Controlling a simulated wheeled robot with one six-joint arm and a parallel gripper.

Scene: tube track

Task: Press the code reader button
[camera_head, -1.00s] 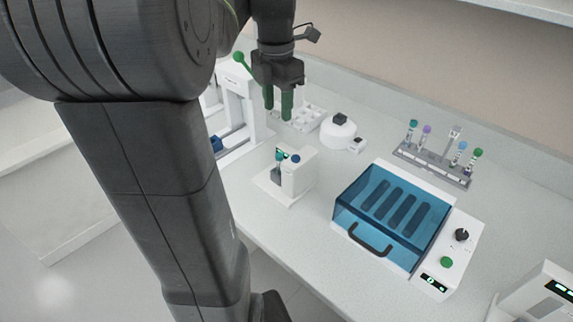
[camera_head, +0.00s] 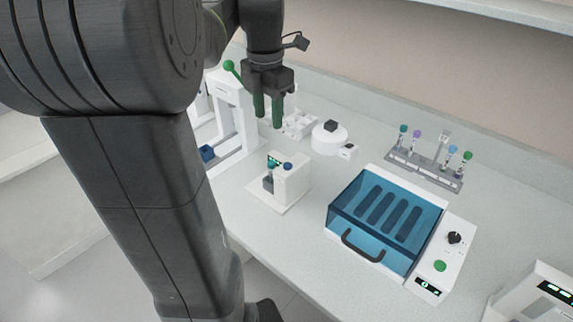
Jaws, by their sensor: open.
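The code reader seems to be the small white device (camera_head: 291,184) on the bench, left of the blue-lidded machine. A small blue button (camera_head: 287,166) sits on its top. A teal-capped tube (camera_head: 270,164) stands at its left side, close to a small green-lit display. My gripper (camera_head: 268,119) points down with its two green fingers apart and nothing between them. In the picture it is above and slightly left of the reader, apart from it.
A blue-lidded machine (camera_head: 387,221) with a dark handle stands to the right. A tube rack (camera_head: 425,170) and a round white device (camera_head: 329,139) are behind. A white frame with a green-knobbed lever (camera_head: 229,66) is at left. The bench in front of the reader is clear.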

